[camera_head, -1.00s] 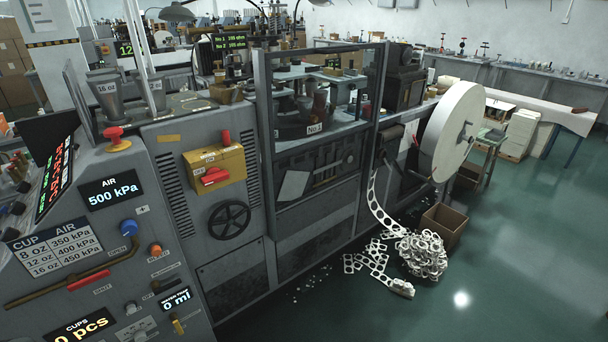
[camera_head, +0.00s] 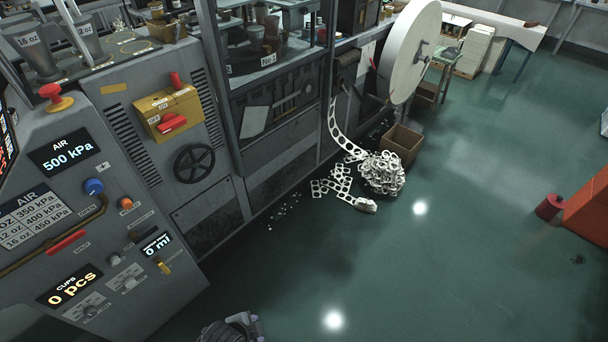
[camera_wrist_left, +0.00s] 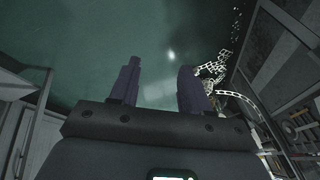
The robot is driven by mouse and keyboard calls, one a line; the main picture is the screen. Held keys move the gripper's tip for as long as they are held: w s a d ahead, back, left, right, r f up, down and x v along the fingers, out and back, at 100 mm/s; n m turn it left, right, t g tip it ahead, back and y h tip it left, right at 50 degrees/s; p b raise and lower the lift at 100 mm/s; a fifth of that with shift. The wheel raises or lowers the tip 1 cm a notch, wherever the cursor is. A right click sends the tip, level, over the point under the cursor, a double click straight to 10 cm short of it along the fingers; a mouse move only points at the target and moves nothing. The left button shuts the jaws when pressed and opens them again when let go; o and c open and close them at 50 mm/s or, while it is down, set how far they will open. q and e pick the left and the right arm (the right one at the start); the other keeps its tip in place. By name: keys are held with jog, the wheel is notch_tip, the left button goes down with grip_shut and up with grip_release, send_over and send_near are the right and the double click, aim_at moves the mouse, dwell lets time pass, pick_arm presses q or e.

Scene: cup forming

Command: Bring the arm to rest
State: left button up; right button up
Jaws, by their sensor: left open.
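My left gripper (camera_wrist_left: 158,80) shows in the left wrist view with its two dark fingers apart and nothing between them. Beyond the fingers are the green floor and, to the right, the scrap strip. In the head view a dark grey part of my own arm (camera_head: 232,329) shows at the bottom edge, in front of the machine; its fingers cannot be made out there. My right gripper is not in view.
The forming machine's panel (camera_head: 75,225) reads AIR 500 kPa, 0 ml and 0 pcs. A yellow box (camera_head: 168,112) and black handwheel (camera_head: 194,163) are on its front. Scrap (camera_head: 383,173) lies by a cardboard box (camera_head: 402,144). An orange-red object (camera_head: 588,208) stands right.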

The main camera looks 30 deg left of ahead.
pick_arm(q)
notch_tip(320, 180, up, 47)
jog(key=s+d+n+p, duration=0.1)
jog(key=n+p, duration=0.5)
jog(key=p, duration=3.2)
jog(key=shift+s+d+r+g, duration=0.2)
jog(key=shift+s+d+g, duration=0.2)
jog(key=shift+s, duration=0.25)
